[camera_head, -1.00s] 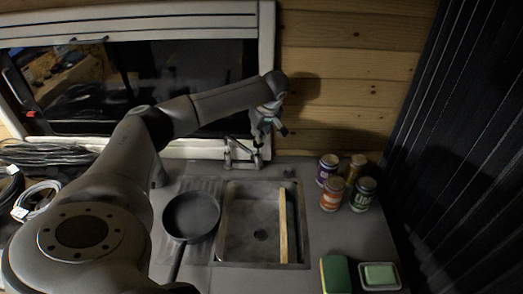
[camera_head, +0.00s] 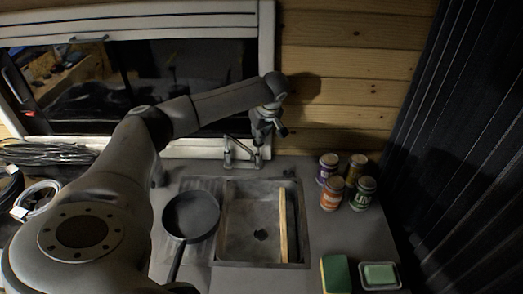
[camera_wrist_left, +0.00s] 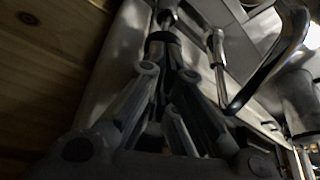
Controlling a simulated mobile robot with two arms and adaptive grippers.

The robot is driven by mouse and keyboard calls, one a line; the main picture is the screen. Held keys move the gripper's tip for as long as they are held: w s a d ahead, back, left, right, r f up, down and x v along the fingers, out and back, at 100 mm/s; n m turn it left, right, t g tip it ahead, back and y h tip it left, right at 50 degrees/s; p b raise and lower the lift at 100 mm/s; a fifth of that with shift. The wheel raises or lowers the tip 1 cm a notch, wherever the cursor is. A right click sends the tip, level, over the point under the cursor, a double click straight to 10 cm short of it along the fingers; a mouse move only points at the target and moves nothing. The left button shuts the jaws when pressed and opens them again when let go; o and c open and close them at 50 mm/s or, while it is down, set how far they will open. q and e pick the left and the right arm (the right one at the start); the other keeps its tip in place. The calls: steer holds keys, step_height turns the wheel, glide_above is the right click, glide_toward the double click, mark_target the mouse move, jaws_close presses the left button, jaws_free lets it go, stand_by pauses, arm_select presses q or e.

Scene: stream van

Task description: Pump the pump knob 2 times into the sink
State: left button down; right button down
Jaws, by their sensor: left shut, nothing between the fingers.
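The sink (camera_head: 226,225) is a grey basin in the counter in the head view, with a metal tap (camera_head: 240,152) at its back edge. My left gripper (camera_head: 259,142) is shut and empty, pointing down just right of the tap, near the wall. In the left wrist view its closed fingertips (camera_wrist_left: 162,38) are at a small round metal knob (camera_wrist_left: 168,17), which looks like the pump knob. They overlap it in the picture; I cannot tell whether they touch. The knob is hidden by the gripper in the head view. My right gripper is not in view.
A dark pan (camera_head: 190,215) sits left of the basin, and a wooden board (camera_head: 284,225) stands inside it. Several cans (camera_head: 362,194) are to the right. A sponge (camera_head: 335,274) and a soap dish (camera_head: 395,284) lie at the front right. The window frame (camera_head: 200,148) is close behind the tap.

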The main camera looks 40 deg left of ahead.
arm_select(q)
steer(key=shift+s+f+b, duration=0.1)
steer(key=shift+f+b, duration=1.05)
steer(key=shift+f, duration=0.9)
steer(key=shift+r, duration=0.15)
steer(key=shift+r+p, duration=1.85)
steer(key=shift+r, duration=0.45)
step_height(320, 180, up, 6)
steer(key=p, duration=0.4)
